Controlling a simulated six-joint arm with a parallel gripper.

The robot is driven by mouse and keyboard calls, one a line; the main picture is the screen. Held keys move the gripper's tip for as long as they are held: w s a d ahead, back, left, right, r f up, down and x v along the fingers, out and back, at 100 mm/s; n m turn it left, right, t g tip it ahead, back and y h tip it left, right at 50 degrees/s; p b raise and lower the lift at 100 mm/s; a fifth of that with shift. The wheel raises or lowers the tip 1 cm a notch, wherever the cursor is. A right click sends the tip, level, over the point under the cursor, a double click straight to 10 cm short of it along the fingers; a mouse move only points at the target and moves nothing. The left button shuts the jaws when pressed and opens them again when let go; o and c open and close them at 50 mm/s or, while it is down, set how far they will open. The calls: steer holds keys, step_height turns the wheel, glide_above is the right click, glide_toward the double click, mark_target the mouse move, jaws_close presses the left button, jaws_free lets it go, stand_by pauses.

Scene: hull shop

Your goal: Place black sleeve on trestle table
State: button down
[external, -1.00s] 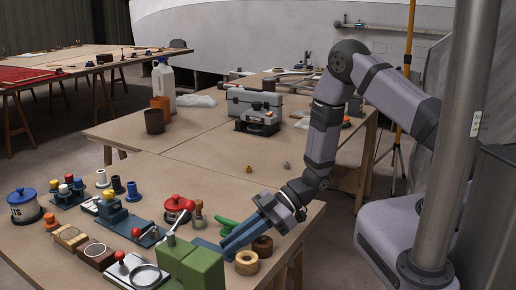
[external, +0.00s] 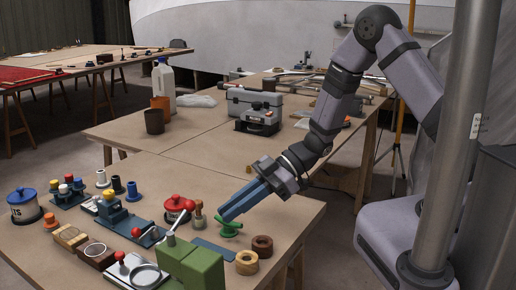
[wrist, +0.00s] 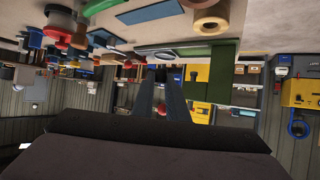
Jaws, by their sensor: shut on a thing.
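My gripper (external: 226,214) is above the near table, with its long blue fingers pointing down to the left. They are close together; in the wrist view they (wrist: 161,72) reach toward the middle. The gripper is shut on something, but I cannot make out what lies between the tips. A black sleeve (external: 116,184) stands upright on the near table at the back left, well apart from my gripper. A blue sleeve (external: 132,191) stands beside it. The trestle table (external: 35,74) is at the far left; its top carries a red cloth and several small items.
A green handled piece (external: 230,229) is just below the fingertips. A flat blue plate (external: 213,250), wooden rings (external: 247,263) and a green block (external: 190,262) lie nearby.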

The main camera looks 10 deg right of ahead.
steer(key=w+d+f+m+t+b, duration=0.1)
steer(key=w+d, duration=0.1)
steer(key=w, duration=0.1)
steer(key=w+d+f+m+t+b, duration=0.1)
steer(key=w+d+b, duration=0.1)
steer(key=w, duration=0.2)
steer(key=w+d+f+t+b, duration=0.1)
steer(key=w+d+b, duration=0.1)
steer(key=w, duration=0.1)
steer(key=shift+w+d+f+m, duration=0.3)
steer(key=shift+w+d+m, duration=0.05)
steer(key=shift+d+m, duration=0.05)
steer(key=w+d+r+m+t+h+b, duration=0.1)
steer(key=w+d+m+t+h, duration=0.1)
steer(key=w+d+m+t, duration=0.2)
steer(key=w+d+r+m+t+h+b, duration=0.1)
steer(key=w+d+m+t, duration=0.4)
steer(key=w, duration=1.5)
steer(key=shift+w+d+r+m+t+h, duration=0.25)
steer(key=shift+d+r+m+h, duration=0.8)
steer(key=shift+d, duration=1.8)
steer(key=shift+s+f, duration=0.1)
steer(key=shift+f, duration=0.15)
steer(key=shift+f+b, duration=0.75)
steer(key=shift+f, duration=4.25)
steer(key=shift+f, duration=0.15)
